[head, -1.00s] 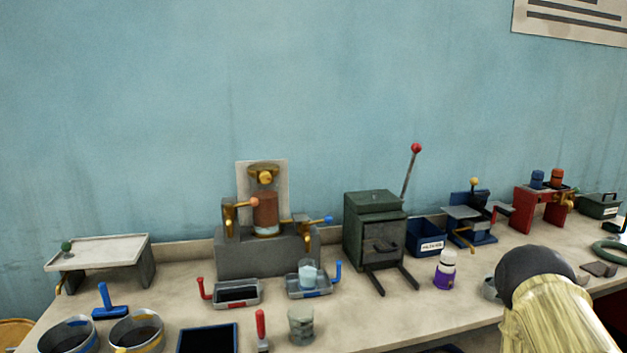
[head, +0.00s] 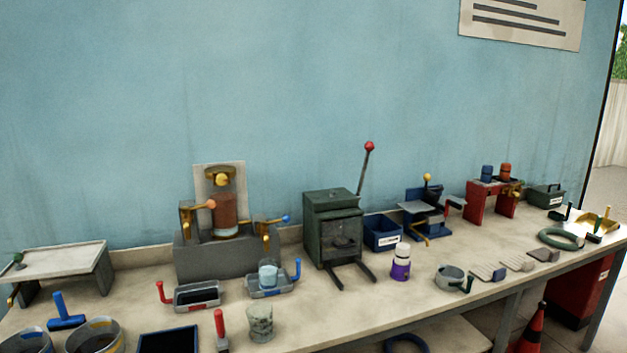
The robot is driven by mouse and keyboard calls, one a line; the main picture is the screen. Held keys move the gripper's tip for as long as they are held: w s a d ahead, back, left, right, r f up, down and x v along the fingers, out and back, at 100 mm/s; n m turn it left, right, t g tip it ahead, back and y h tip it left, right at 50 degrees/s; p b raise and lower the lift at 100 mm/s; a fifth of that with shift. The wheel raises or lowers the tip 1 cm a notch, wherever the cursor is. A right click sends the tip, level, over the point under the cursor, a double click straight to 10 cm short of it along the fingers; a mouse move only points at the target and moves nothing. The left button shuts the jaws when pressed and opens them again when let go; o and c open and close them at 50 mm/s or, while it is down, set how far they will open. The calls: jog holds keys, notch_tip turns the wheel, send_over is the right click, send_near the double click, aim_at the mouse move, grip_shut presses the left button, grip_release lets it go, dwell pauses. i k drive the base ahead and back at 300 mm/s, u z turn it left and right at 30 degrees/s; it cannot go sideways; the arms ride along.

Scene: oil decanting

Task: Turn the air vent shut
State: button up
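A decanting stand with a grey base (head: 202,262) is on the bench at left of centre, against the wall. It holds a glass vessel with reddish-brown liquid (head: 225,212) over a paler layer at the bottom. A brass cap with a round knob (head: 221,178) sits on top, in front of a pale back plate; it looks like the air vent, but whether it is open or shut is too small to tell. Brass taps flank the vessel, one with an orange-tipped lever (head: 211,204) and one with a blue-tipped lever (head: 286,219). My gripper is not in view.
A red-handled tray (head: 197,295) and a blue-handled tray (head: 270,286) with a glass beaker stand before the stand. A green box press (head: 333,226) with a tall red-knobbed lever is to its right. A cloudy cup (head: 260,323) is near the front edge.

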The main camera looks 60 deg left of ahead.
aim_at(221, 179)
jog(key=z, duration=1.05)
jog(key=k, duration=1.05)
jog(key=u, duration=1.75)
